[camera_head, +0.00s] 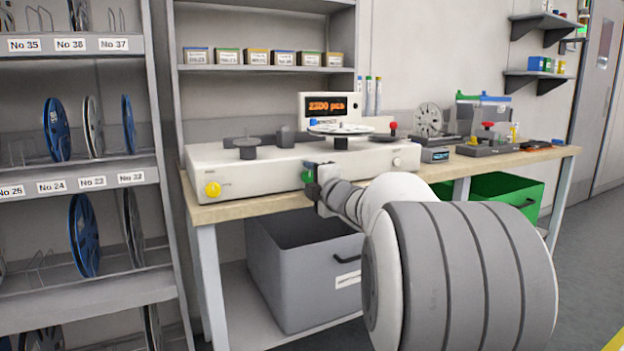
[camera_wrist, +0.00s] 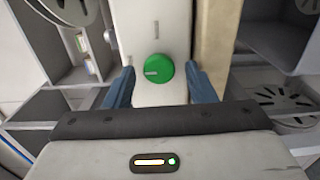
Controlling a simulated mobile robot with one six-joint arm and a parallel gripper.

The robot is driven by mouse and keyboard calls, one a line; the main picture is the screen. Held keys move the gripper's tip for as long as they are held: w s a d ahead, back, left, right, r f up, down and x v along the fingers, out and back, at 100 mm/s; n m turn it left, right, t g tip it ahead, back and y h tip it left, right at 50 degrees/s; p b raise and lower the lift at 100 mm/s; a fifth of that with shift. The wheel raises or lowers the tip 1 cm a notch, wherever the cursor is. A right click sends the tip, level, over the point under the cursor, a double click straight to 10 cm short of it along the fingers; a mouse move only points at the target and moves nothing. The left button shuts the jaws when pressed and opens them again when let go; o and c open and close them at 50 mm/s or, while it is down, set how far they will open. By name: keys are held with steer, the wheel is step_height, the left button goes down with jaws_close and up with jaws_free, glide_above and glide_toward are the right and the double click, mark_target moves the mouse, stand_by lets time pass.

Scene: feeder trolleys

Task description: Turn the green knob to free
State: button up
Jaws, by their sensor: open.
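The green knob (camera_wrist: 158,68) sits on the front face of the white counting machine (camera_wrist: 150,20). In the wrist view it is round, with a pale pointer mark on its left part. My gripper (camera_wrist: 160,82) is open, with one blue finger on each side of the knob and a gap on both sides. In the head view the green knob (camera_head: 308,176) shows just left of my gripper (camera_head: 316,182), partly hidden by it. Small marks lie around the knob on the panel; their lettering cannot be read.
A yellow knob (camera_head: 212,190) is at the machine's left front. A reel (camera_head: 341,130) lies on top, before an orange display (camera_head: 328,106). The wooden bench (camera_head: 250,206) has a grey bin (camera_head: 305,270) below. A reel rack (camera_head: 80,170) stands at left.

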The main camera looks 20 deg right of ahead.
steer(key=s+p, duration=0.1)
steer(key=s, duration=0.6)
steer(key=shift+p, duration=0.3)
steer(key=shift+d+r, duration=0.1)
steer(key=s+a+r+m+g+h+p, duration=0.5)
steer(key=r+m+p, duration=0.4)
steer(key=p, duration=0.7)
steer(key=s+a+r+m+g+y+p, duration=0.1)
steer(key=s+a+m+g+p, duration=0.3)
steer(key=s+p, duration=0.6)
steer(key=s+a+r+m+g+y+p, duration=0.2)
steer(key=s+a+m+g+p, duration=0.3)
steer(key=s+a+p, duration=0.3)
steer(key=s+g+y+p, duration=0.1)
steer(key=s, duration=0.3)
steer(key=shift+s+a+m+p, duration=0.3)
steer(key=shift+a+p, duration=0.1)
